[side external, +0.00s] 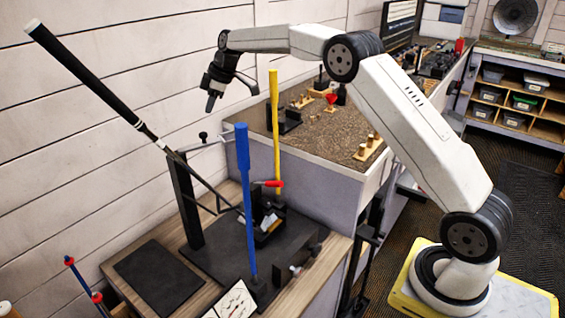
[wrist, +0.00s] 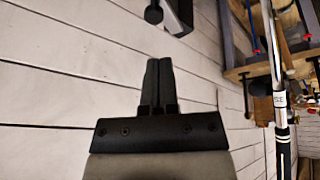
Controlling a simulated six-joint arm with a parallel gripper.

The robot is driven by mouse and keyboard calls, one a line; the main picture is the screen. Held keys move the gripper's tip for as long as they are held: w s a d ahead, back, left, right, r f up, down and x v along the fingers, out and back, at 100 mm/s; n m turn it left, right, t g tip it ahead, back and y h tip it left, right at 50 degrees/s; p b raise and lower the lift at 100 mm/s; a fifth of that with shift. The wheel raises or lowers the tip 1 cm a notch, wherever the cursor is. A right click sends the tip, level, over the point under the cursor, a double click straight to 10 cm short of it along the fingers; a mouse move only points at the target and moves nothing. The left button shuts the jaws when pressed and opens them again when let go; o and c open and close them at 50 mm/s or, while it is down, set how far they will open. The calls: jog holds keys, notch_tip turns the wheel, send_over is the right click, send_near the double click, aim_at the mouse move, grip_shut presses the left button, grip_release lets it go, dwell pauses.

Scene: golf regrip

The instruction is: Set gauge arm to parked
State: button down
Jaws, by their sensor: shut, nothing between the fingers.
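The gauge arm appears to be the pale grey bar (side external: 205,145) with a black knob (side external: 203,135), at the top of the black upright post (side external: 186,200). It sticks out to the right from the post, near the club shaft.
A golf club with a black grip (side external: 85,85) slants up to the left, its shaft passing the post. A blue post (side external: 244,200) and a yellow post (side external: 275,130) stand upright nearby. A raised bench (side external: 330,135) lies to the right. A black mat (side external: 158,277) is bare.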

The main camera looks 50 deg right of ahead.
jog(key=s+a+r+n+t+h, duration=0.1)
jog(key=s+a+t, duration=0.1)
jog(key=s, duration=0.6)
jog(key=shift+s+a+t+h, duration=0.3)
jog(key=shift+s+a, duration=0.05)
jog(key=shift+a, duration=0.4)
jog(key=shift+f, duration=0.15)
send_near(201, 144)
notch_tip(201, 144, down, 3)
jog(key=a, duration=0.3)
jog(key=shift+w+d+f, duration=0.15)
jog(key=shift+w+d, duration=0.4)
jog(key=shift+w+d+f, duration=0.2)
jog(key=shift+w+d, duration=0.35)
jog(key=shift+d, duration=0.05)
jog(key=shift+w+d+n, duration=0.1)
jog(key=shift+d+n, duration=0.05)
jog(key=shift+n, duration=0.15)
